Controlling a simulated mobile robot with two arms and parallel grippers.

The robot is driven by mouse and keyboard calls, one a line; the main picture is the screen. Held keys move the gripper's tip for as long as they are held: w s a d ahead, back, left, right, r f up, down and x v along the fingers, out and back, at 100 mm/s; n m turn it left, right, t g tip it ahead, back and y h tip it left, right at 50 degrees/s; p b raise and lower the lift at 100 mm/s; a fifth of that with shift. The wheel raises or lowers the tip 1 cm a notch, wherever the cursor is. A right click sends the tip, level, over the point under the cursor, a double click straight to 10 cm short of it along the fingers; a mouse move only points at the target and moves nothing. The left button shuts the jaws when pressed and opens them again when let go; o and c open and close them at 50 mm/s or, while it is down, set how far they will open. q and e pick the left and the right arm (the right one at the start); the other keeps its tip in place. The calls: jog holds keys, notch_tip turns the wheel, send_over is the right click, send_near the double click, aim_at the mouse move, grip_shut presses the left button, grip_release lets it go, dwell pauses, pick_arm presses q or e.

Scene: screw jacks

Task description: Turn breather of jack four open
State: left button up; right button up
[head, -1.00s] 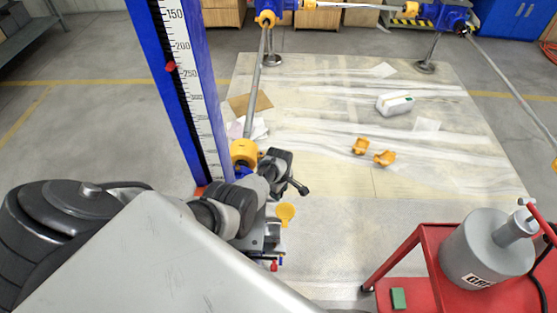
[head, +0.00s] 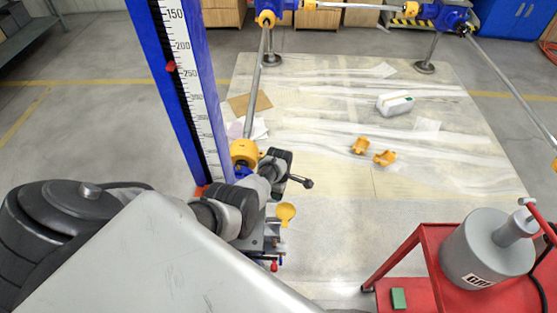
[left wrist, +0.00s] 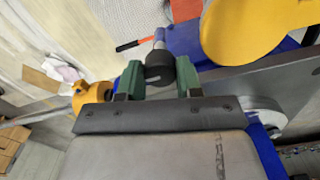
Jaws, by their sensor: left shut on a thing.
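My left gripper (left wrist: 158,82) has two green fingers, shut on the sides of a round black cap, the breather (left wrist: 159,72), in the left wrist view. The blue jack body (left wrist: 188,38) lies behind, with a yellow disc (left wrist: 242,28) at upper right and a yellow coupling (left wrist: 92,96) at left. In the head view my left arm (head: 235,208) reaches the jack by the yellow coupling (head: 244,152) and hides the cap and my fingertips. My right gripper is not in view.
A tall blue post with a scale (head: 185,90) stands close to my left arm. A red cart (head: 430,235) with a grey canister (head: 485,250) is at lower right. Other blue jacks (head: 440,14) and shafts are at the back. Yellow parts (head: 384,158) lie on the floor sheet.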

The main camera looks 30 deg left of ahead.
pick_arm(q)
jog(key=o, duration=0.9)
jog(key=shift+r+p, duration=1.95)
jog(key=shift+r, duration=3.45)
